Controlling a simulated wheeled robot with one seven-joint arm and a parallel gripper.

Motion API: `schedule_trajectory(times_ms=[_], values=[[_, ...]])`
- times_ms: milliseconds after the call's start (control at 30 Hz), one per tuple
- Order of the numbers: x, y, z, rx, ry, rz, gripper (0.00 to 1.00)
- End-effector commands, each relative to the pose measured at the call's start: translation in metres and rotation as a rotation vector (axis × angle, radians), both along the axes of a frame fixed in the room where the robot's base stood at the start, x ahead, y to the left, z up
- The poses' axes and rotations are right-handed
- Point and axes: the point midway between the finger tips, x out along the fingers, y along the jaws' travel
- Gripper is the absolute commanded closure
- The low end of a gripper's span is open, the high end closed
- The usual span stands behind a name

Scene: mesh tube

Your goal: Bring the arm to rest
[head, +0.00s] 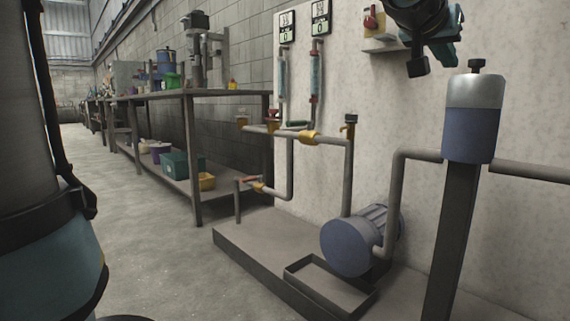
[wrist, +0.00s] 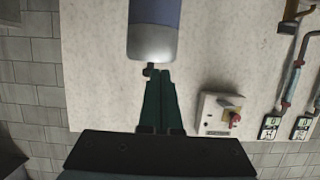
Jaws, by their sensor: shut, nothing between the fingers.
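My gripper (head: 420,62) is at the upper right of the head view, in front of the pale wall panel. It is above and left of a blue canister (head: 470,135) with a silver cap and a black knob, standing on a dark post. In the wrist view my gripper (wrist: 160,78) has its two dark green fingers together with nothing between them. The canister (wrist: 153,15) lies beyond the fingertips in that picture. Its knob shows close to the tips; I cannot tell the gap in depth.
A switch box with a red handle (head: 370,18) is on the wall panel close to my gripper; it also shows in the wrist view (wrist: 220,113). A workbench (head: 225,93) is behind left. The floor at left is clear.

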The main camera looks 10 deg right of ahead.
Motion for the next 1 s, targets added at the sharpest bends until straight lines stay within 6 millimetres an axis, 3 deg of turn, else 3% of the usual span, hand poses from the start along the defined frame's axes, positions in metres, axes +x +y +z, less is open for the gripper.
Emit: schedule_trajectory(times_ms=[167, 300, 400, 500, 600, 700, 800, 1000], values=[[0.053, 0.039, -0.038, 0.113, 0.064, 0.123, 1.0], [0.104, 0.106, -0.092, 0.254, 0.172, 0.276, 1.0], [0.127, 0.164, -0.131, 0.347, 0.271, 0.383, 1.0], [0.136, 0.227, -0.168, 0.433, 0.388, 0.485, 1.0], [0.131, 0.288, -0.2, 0.501, 0.519, 0.578, 1.0], [0.115, 0.337, -0.224, 0.547, 0.638, 0.648, 1.0], [0.097, 0.372, -0.241, 0.572, 0.74, 0.699, 1.0], [0.055, 0.423, -0.261, 0.593, 0.918, 0.774, 1.0]])
